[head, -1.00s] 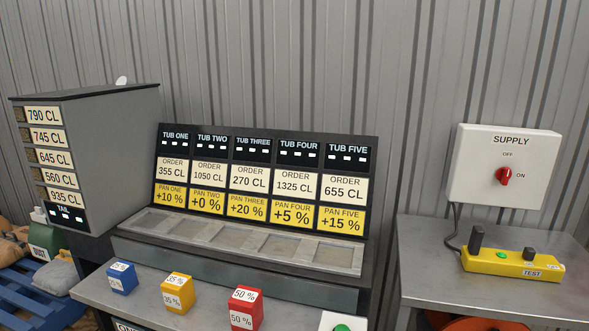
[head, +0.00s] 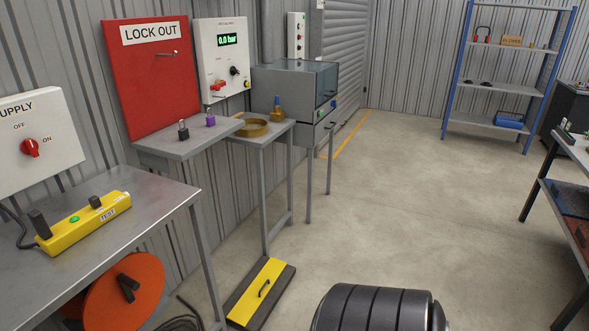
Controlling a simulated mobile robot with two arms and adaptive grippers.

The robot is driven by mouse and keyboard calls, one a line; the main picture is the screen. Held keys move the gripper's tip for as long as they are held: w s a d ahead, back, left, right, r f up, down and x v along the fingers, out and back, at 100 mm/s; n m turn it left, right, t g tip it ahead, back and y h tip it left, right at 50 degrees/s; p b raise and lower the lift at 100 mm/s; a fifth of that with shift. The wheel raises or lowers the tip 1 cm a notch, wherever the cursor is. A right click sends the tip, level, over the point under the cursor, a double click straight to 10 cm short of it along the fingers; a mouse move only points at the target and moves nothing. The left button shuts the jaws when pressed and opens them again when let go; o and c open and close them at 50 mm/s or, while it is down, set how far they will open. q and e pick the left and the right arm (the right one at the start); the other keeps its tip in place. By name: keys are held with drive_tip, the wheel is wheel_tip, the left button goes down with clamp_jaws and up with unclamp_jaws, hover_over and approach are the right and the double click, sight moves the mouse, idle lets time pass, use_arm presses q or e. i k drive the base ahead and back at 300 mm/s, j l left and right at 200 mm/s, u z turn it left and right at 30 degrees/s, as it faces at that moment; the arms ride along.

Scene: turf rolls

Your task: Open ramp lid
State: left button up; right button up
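A low ramp lies on the floor at the bottom middle of the head view. The lid looks shut and lies flat. Neither of my grippers is in view.
A steel table (head: 150,200) with a yellow test block (head: 85,220) stands left of the ramp. An orange reel (head: 124,292) is under it. A lock-out shelf (head: 190,143) stands behind. A blue rack (head: 497,88) is at the back. The middle floor is clear.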

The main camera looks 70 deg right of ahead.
sight(245, 307)
drive_tip(key=z, duration=1.85)
drive_tip(key=i+l+u, duration=0.1)
drive_tip(key=u, duration=0.3)
drive_tip(key=i+l+u, duration=0.2)
drive_tip(key=u, duration=0.2)
drive_tip(key=i+l+u, duration=0.15)
drive_tip(key=u, duration=0.25)
drive_tip(key=l, duration=0.1)
